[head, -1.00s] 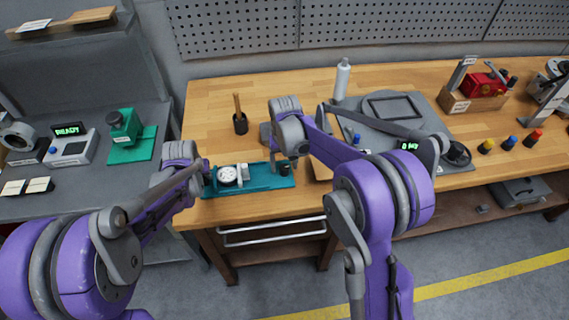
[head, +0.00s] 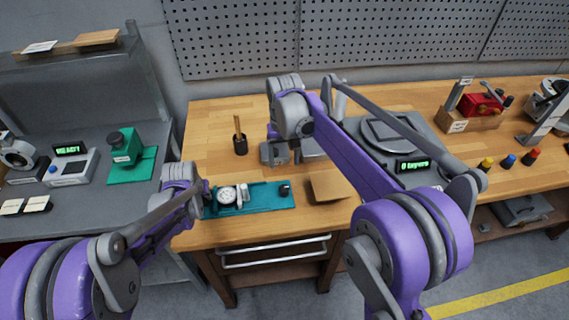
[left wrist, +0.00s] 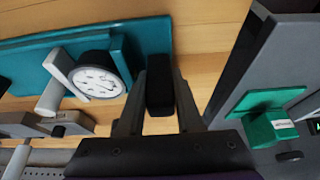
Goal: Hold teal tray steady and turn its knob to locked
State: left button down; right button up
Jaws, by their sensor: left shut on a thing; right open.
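The teal tray (head: 262,197) lies near the bench's front edge, with a white round dial (head: 228,195) and a pale lever-like part (head: 242,194) on its left half. A dark knob (head: 285,189) stands at its right end. My left gripper (head: 203,196) is at the tray's left end. In the left wrist view its fingers (left wrist: 160,88) are shut on a black block, seemingly the tray's end handle; the dial (left wrist: 97,76) shows beside it. My right gripper (head: 281,153) is open behind the tray, apart from the knob. The knob's setting is too small to read.
A cardboard-coloured block (head: 328,186) sits right of the tray. A cup with a wooden-handled tool (head: 240,145) stands behind it. A grey scale (head: 395,140) and colored-capped pieces (head: 508,161) are farther right. A green device (head: 125,146) stands on the left bench.

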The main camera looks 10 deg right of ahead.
pick_arm(q)
jog(key=shift+s+f, duration=0.15)
jog(key=shift+f, duration=0.05)
pick_arm(e)
jog(key=shift+f, duration=0.1)
pick_arm(q)
jog(key=shift+c, duration=2.4)
grip_release()
jog(key=shift+w+r, duration=0.1)
jog(key=shift+w, duration=0.1)
